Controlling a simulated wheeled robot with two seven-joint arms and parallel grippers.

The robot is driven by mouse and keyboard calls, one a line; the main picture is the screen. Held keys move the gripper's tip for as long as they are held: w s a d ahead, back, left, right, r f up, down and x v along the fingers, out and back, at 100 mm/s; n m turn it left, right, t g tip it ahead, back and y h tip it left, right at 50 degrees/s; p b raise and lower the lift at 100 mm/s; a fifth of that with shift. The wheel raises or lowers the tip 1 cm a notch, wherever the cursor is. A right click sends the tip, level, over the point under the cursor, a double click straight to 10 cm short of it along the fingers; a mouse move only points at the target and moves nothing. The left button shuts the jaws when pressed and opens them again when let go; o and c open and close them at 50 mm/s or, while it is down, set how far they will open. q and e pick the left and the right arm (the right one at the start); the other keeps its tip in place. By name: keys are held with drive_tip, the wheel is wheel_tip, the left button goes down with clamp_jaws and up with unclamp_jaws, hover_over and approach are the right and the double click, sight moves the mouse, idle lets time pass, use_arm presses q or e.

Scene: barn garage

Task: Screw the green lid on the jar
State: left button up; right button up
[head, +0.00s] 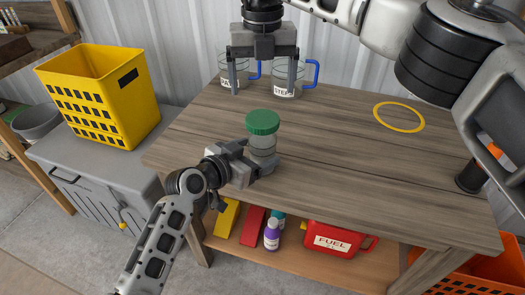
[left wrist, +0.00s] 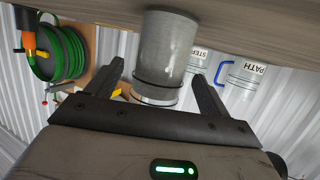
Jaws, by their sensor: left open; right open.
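The clear jar (head: 262,158) stands upright on the wooden table near its left front edge. The green lid (head: 263,121) sits on top of the jar; I cannot tell if it is threaded on. My left gripper (head: 257,158) is open at the jar's side. In the left wrist view the picture is upside down, and the jar (left wrist: 166,48) stands between the spread fingers of my left gripper (left wrist: 156,70). The green lid is not visible there. My right gripper (head: 262,84) points down, open and empty, behind and above the lid, in front of two glass mugs.
The glass mugs (head: 284,92) with blue handles stand at the table's back. A yellow ring (head: 399,117) lies at the right. A yellow crate (head: 100,95) sits on a grey box at the left. A red fuel can (head: 340,239) is on the lower shelf. The table's middle is clear.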

sight(255, 154)
use_arm(q)
drive_tip(key=shift+x, duration=1.6)
clamp_jaws()
use_arm(e)
drive_tip(key=n, duration=0.4)
drive_tip(key=shift+n, duration=0.3)
drive_tip(key=n, duration=0.4)
drive_tip(key=shift+n, duration=0.4)
drive_tip(key=n, duration=0.8)
drive_tip(key=shift+n, duration=0.3)
